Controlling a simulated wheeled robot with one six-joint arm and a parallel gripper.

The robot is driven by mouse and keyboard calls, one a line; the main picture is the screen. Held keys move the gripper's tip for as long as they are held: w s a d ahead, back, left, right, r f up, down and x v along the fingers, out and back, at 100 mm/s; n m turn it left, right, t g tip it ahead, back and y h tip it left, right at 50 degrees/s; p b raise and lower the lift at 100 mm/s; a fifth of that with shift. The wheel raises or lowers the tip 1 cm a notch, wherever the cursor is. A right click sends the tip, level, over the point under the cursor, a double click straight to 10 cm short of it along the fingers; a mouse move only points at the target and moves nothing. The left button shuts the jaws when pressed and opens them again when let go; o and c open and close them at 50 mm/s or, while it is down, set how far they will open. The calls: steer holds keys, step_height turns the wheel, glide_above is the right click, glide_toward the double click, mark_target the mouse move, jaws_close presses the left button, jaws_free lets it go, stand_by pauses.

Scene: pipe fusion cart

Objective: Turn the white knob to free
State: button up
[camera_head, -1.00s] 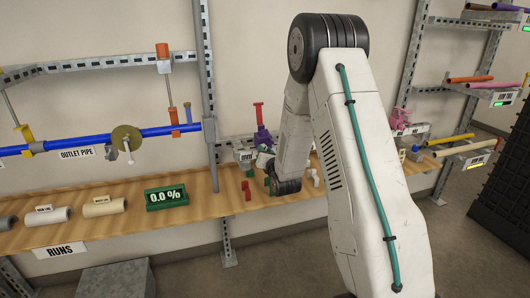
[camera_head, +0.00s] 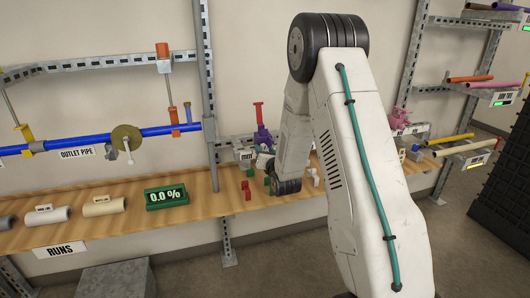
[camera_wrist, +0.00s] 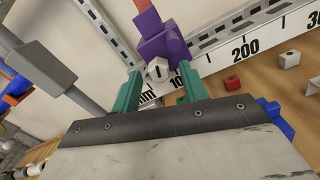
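The white knob (camera_wrist: 158,69) is a small faceted piece on the front of a purple fitting (camera_wrist: 160,40) in the wrist view. My gripper (camera_wrist: 161,75) has two green fingers standing apart, one on each side of the knob. A gap shows between each finger and the knob, so it is open and holds nothing. The purple fitting also shows in the head view (camera_head: 263,138), with a red part on top. There my forearm and wrist hide most of the gripper area, and I cannot make out the knob.
A metal rail with a number scale (camera_wrist: 245,47) runs beside the fitting. A red block (camera_wrist: 231,82) and a white block (camera_wrist: 289,60) lie on the wooden shelf. A green 0.0 % display (camera_head: 166,196) and a blue pipe (camera_head: 85,139) are to the left.

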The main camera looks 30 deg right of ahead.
steer(key=v, duration=0.7)
steer(key=shift+s, duration=0.35)
steer(key=shift+a, duration=0.1)
